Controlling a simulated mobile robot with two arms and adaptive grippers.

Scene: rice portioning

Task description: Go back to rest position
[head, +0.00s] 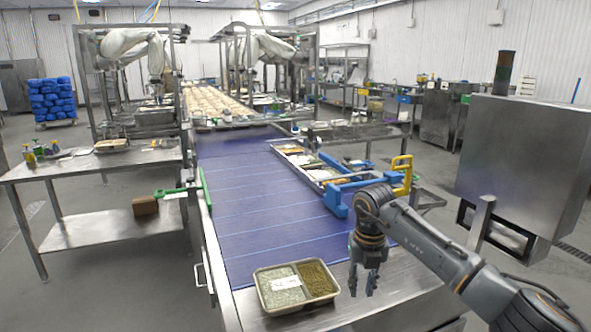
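The tray (258,297) holds pale rice on the left and a green-brown filling on the right, with a white label on the rice side. The tray and the gripper look apart. My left gripper does not show.
A blue conveyor belt (262,195) runs away from me. A blue frame (345,185) and filled trays stand along its right side. A steel side table (95,165) is at left, a large steel cabinet (530,165) at right. The belt's middle is clear.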

